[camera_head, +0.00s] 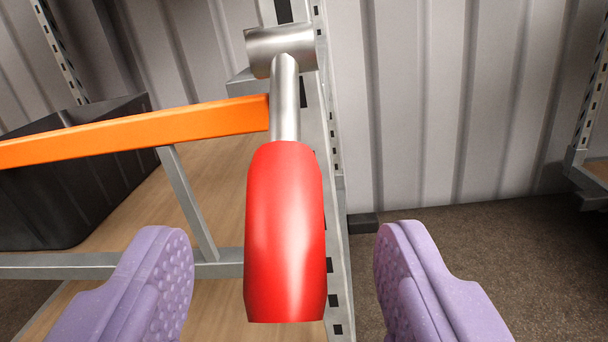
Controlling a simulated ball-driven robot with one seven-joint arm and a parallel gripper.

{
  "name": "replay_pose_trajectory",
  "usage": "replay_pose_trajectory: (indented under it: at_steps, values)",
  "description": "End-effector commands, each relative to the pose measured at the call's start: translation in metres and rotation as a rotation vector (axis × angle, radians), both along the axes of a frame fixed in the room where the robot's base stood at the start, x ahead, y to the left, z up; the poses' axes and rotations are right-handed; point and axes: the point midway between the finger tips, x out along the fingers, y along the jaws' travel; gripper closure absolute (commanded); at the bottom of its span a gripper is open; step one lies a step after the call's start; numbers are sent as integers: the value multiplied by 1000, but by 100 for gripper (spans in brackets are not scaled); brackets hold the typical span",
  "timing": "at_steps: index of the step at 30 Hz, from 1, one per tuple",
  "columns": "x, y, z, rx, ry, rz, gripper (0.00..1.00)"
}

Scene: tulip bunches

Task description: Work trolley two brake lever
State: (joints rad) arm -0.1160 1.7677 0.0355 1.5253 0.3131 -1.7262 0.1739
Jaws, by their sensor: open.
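A brake lever with a red grip (285,235) hangs in the middle of the head camera view. Its metal rod (286,100) runs up to a metal cylinder pivot (280,50) at the trolley's upright post. My gripper (285,265) has two purple, dimpled fingers, one low on the left and one low on the right. The fingers are wide open, with the red grip between them in the picture. Gaps show on both sides of the grip, and neither finger appears to touch it. The exact depth between fingers and grip is hard to tell.
An orange bar (130,131) runs left from the post. Behind it a black crate (60,185) stands on a wooden shelf (150,215). A perforated grey upright (337,240) stands just behind the lever. Brown floor (490,235) lies open at right, before a corrugated wall (460,100).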

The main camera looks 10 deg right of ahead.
Motion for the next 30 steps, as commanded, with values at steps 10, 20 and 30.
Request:
replay_pose_trajectory:
  at_steps: [10,20,30]
  values:
    - [54,-11,-2,0,-1,-1,39]
    - [59,-12,0,0,0,0,39]
    - [59,-12,0,0,1,0,100]
